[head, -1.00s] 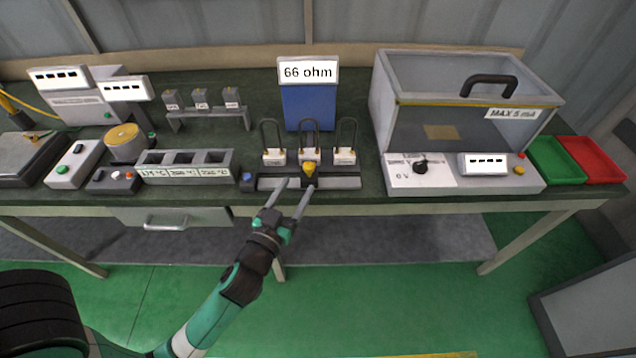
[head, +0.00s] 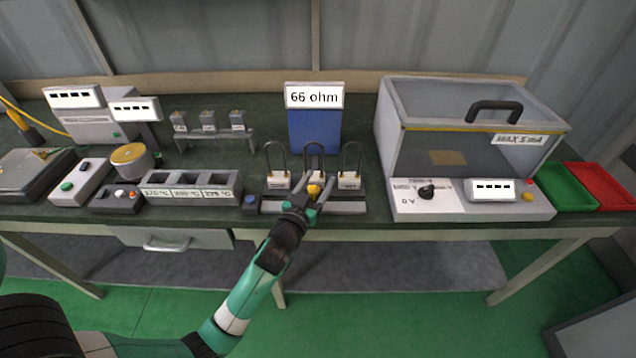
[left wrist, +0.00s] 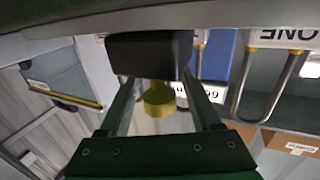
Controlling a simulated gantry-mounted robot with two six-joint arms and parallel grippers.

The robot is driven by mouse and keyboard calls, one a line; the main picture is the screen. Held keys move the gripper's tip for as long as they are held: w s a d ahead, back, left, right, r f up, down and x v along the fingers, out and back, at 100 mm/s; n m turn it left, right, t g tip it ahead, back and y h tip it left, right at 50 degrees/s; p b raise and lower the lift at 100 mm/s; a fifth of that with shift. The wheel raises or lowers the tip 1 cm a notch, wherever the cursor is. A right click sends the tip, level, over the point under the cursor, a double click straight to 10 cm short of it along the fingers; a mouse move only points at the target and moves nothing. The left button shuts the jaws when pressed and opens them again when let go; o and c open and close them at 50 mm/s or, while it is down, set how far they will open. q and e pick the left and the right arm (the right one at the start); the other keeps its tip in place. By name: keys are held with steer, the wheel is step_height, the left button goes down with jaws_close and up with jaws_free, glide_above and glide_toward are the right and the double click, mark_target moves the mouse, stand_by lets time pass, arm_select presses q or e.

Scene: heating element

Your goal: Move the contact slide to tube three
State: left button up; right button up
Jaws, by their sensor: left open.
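The contact slide shows as a yellow knob (head: 314,189) on the grey rail (head: 358,207), in front of the middle tube (head: 314,152). In the left wrist view the yellow knob (left wrist: 158,99) hangs from a dark block (left wrist: 150,52). My left gripper (head: 312,193) is open, with one finger on each side of the knob; gaps show between knob and fingers. Two more U-shaped tubes stand at the left (head: 277,158) and right (head: 350,158). A label reading "ONE" (left wrist: 285,34) shows upside down in the left wrist view. My right gripper is out of view.
A blue box under a "66 ohm" display (head: 314,96) stands behind the tubes. A grey case with knob and meter (head: 475,200) is to the right. A block with dark wells (head: 190,188) and a blue button (head: 250,201) are to the left.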

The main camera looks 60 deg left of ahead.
arm_select(q)
jaws_close()
stand_by(0.3)
stand_by(1.1)
